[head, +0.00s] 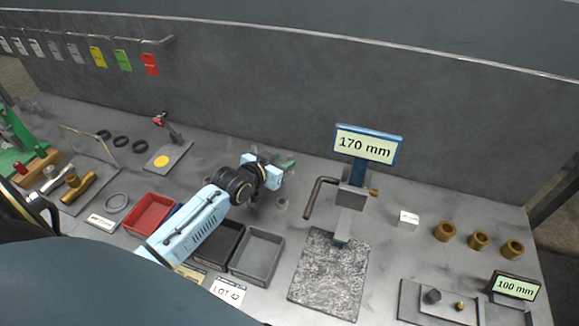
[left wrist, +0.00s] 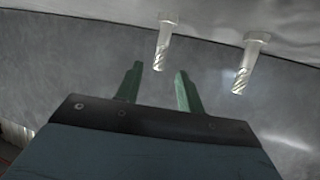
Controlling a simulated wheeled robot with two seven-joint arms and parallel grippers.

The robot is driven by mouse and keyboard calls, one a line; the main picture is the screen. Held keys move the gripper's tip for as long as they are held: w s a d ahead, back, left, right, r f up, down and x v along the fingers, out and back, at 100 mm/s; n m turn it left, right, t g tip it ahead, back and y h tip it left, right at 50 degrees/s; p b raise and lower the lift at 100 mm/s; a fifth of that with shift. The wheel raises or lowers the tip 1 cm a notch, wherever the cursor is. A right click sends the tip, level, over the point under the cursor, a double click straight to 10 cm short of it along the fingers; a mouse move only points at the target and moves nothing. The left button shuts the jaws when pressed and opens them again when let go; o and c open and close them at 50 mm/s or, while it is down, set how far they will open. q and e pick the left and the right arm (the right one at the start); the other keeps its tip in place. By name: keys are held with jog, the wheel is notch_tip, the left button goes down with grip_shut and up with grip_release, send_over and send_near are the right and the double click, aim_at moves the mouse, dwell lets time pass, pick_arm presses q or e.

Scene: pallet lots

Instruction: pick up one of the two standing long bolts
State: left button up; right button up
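Two long bolts show in the left wrist view, one near the top middle (left wrist: 163,42) and one to its right (left wrist: 243,64). Each has a wide head at the picture's upper end and a threaded end pointing down in the picture. My left gripper (left wrist: 158,84) has its two green fingers apart, with nothing between them. The nearer-to-middle bolt appears beyond the gap between the fingertips, and the other lies to the right of both fingers. In the head view the left gripper (head: 287,165) is above the back of the table, and I cannot make out the bolts clearly there. My right gripper is not in view.
A post with a 170 mm sign (head: 368,146) stands to the right. The grey wall (head: 290,90) rises behind.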

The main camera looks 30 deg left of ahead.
aim_at(288, 158)
pick_arm(q)
jog(key=shift+b+x, duration=0.45)
jog(key=shift+x, duration=1.9)
jog(key=shift+d, duration=0.1)
grip_shut()
